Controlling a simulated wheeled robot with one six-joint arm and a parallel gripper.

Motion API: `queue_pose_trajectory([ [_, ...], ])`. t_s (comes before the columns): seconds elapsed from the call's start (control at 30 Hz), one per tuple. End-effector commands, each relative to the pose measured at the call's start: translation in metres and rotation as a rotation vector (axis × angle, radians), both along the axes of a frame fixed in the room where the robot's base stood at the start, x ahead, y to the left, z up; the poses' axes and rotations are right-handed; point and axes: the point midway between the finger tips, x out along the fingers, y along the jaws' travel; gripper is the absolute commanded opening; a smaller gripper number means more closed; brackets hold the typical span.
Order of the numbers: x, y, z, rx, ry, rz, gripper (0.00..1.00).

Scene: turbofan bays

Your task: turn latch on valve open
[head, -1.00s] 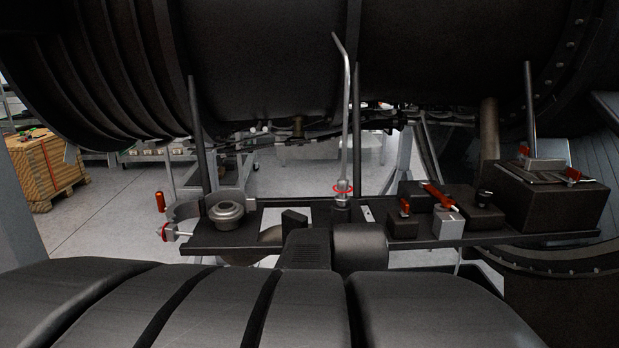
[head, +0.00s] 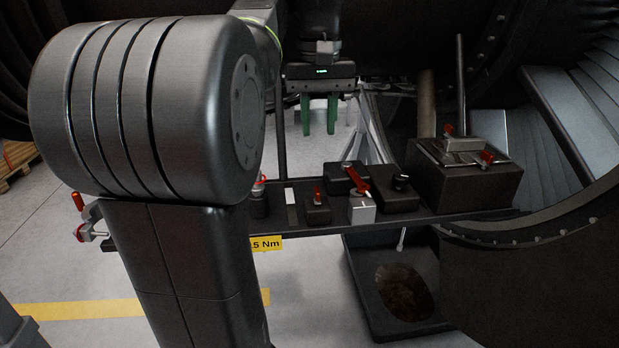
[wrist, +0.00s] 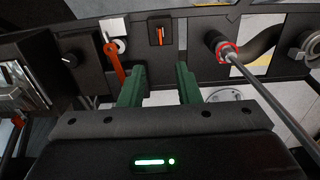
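A light grey valve block (head: 362,209) with a long red lever (head: 356,187) sits on the dark shelf; I take this lever for the latch. The lever slants up and left from the block in the head view. In the wrist view the red lever (wrist: 116,64) hangs from a pale round hub on the block (wrist: 113,28). My gripper (head: 319,117) has two green fingers pointing down, apart and empty, above and behind the shelf. In the wrist view my gripper (wrist: 159,85) has its left finger near the lever's lower end; contact cannot be told.
A small box with an orange-red switch (head: 317,212) stands left of the valve. A black knob (head: 400,182) and a box with red-handled latches (head: 452,180) are to the right. A thin rod rises from a red-ringed fitting (wrist: 226,50). My arm hides the shelf's left part.

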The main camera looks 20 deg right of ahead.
Motion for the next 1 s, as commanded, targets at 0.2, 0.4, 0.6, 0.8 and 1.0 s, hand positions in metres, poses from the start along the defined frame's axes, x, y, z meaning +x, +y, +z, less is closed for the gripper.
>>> queue_pose_trajectory([
  [0.2, -0.001, 0.001, -0.035, 0.002, 0.004, 0.000, 0.30],
  [0.4, -0.001, 0.001, -0.079, 0.002, 0.004, 0.000, 0.30],
  [0.6, -0.001, 0.001, -0.114, 0.001, 0.002, 0.000, 0.30],
  [0.8, -0.001, 0.001, -0.132, 0.000, 0.001, 0.000, 0.30],
  [1.0, 0.000, 0.001, -0.135, 0.000, -0.001, 0.000, 0.30],
])
